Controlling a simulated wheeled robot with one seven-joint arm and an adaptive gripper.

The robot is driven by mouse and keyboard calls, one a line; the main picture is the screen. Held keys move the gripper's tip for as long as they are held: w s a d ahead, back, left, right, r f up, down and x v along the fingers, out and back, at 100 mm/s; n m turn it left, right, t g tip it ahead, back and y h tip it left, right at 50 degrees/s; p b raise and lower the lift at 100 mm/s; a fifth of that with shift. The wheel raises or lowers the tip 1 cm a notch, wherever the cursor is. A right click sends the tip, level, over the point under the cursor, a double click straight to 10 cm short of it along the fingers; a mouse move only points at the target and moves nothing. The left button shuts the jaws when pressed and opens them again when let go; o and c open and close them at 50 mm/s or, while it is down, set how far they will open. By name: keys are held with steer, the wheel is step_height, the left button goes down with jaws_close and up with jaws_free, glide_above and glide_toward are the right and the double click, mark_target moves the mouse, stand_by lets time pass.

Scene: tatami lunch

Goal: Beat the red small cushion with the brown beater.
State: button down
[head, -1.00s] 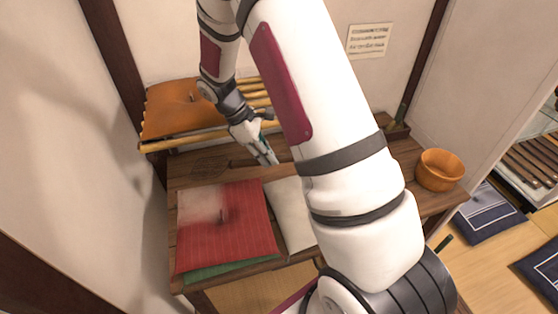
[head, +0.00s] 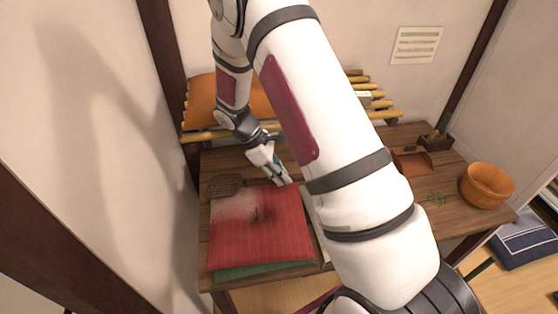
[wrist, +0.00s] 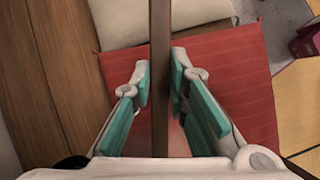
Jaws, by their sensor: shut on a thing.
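The red small cushion (head: 270,235) lies on the wooden table, with a pale dusty patch and a dark mark on its far left part. It also shows in the wrist view (wrist: 240,80). My gripper (head: 284,180) is at the cushion's far right corner, shut on the handle (wrist: 160,60) of the brown beater. The beater's woven head (head: 222,187) is at the cushion's far left corner. I cannot tell whether it touches the cushion. The handle is mostly hard to make out in the head view.
A green cushion (head: 262,270) lies under the red one, and a pale cushion (wrist: 125,22) beside it. An orange cushion (head: 200,105) rests on a bamboo rack (head: 205,135) behind. A wooden bucket (head: 487,185) and a brown dustpan (head: 412,162) stand right.

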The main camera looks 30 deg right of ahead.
step_height(320, 180, up, 9)
steer(key=p, duration=0.2)
step_height(320, 180, down, 10)
steer(key=b, duration=0.3)
steer(key=shift+s+f, duration=0.1)
steer(key=shift+f, duration=0.1)
step_height(320, 180, up, 11)
steer(key=p, duration=0.2)
steer(key=shift+s+f, duration=0.15)
steer(key=shift+s, duration=0.1)
